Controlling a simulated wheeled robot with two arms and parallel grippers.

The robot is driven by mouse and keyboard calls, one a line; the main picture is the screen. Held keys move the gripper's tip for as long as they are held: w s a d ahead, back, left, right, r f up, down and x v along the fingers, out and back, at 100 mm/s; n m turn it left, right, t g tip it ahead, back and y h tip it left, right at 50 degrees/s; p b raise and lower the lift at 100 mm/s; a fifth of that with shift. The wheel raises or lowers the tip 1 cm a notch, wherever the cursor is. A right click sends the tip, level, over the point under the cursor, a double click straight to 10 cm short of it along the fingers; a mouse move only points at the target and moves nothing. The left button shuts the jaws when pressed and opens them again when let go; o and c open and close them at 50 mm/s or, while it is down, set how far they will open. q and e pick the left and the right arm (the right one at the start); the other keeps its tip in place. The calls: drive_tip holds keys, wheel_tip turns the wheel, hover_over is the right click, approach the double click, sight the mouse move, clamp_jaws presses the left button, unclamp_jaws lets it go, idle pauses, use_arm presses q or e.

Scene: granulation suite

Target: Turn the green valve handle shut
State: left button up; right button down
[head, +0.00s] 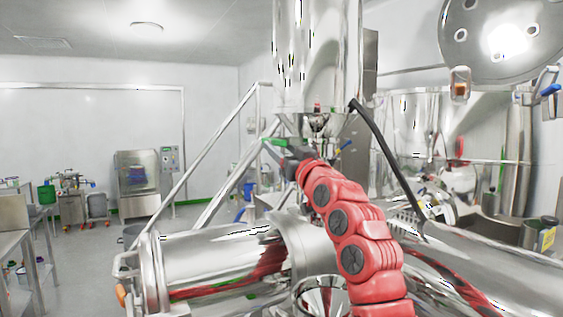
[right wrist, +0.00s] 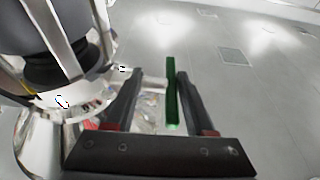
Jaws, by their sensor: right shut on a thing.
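The green valve handle (right wrist: 172,93) is a slim bar that stands upright in the right wrist view. In the head view its green end (head: 275,142) shows beside the lower cone of the tall steel vessel. My right gripper (right wrist: 161,74) has one finger on each side of the handle and is shut on it. The handle lies nearer the right-hand finger in that view. In the head view my red right arm reaches up to the valve, and the dark gripper (head: 284,150) partly hides the handle and the valve body. My left gripper is not in view.
The steel vessel (head: 318,60) hangs above a horizontal steel cylinder (head: 215,262). A black hose (head: 385,150) runs down to the right of the valve. A large steel bowl with a raised lid (head: 503,40) stands at right. Open floor (head: 85,262) lies at left.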

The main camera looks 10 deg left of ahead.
drive_tip(key=c, duration=0.5)
unclamp_jaws()
drive_tip(key=shift+s, duration=0.1)
drive_tip(key=b+v, duration=0.8)
drive_tip(key=v, duration=0.9)
drive_tip(key=shift+s+d, duration=0.2)
